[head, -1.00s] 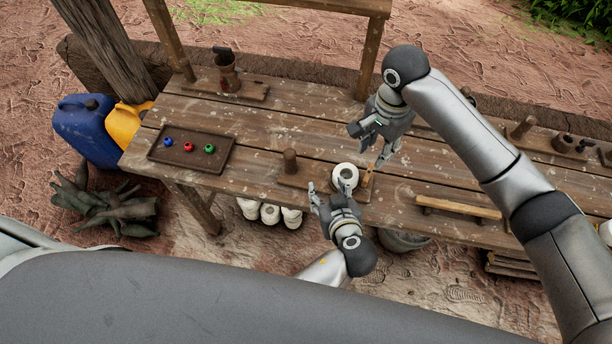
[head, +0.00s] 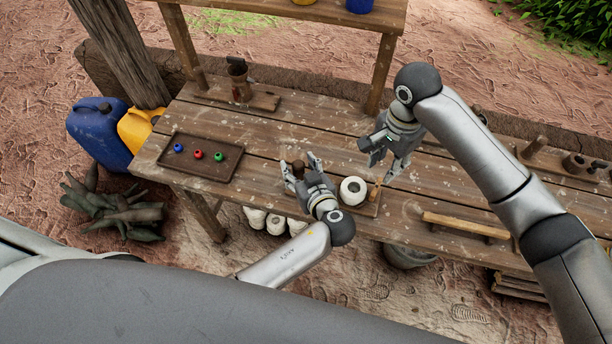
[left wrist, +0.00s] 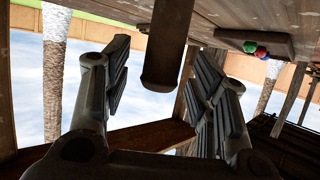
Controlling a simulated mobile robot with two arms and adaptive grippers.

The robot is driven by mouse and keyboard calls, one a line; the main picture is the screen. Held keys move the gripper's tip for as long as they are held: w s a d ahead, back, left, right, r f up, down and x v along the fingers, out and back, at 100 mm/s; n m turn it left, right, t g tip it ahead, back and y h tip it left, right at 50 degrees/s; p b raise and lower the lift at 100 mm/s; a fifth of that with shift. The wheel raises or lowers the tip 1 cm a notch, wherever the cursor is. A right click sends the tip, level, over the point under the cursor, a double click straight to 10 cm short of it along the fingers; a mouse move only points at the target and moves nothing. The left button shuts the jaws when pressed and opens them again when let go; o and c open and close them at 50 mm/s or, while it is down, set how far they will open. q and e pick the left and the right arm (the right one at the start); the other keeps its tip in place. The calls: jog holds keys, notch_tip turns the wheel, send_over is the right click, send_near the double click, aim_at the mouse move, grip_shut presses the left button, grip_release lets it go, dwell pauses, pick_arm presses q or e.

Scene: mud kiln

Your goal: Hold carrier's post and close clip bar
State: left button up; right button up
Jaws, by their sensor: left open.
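The carrier is a wooden board (head: 368,208) on the bench with an upright brown post (head: 298,166) at its left end. A white round piece (head: 353,190) with a dark hole sits on the board, with a small orange-brown clip bar (head: 375,189) to its right. My left gripper (head: 300,168) is open at the post. In the left wrist view the post (left wrist: 168,45) shows between the two spread fingers (left wrist: 160,85), with gaps on both sides. My right gripper (head: 380,158) looks open and empty, above the bench behind the clip bar.
A dark tray (head: 180,163) with blue, red and green small pieces lies to the left. A wooden rail (head: 465,225) lies to the right. A small stand (head: 238,85) is at the back left. White jars (head: 275,224) stand under the bench.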

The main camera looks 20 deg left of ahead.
pick_arm(q)
jog(key=shift+w+a+f, duration=0.2)
jog(key=shift+w+a, duration=0.15)
jog(key=shift+w, duration=0.05)
grip_shut()
dwell(0.5)
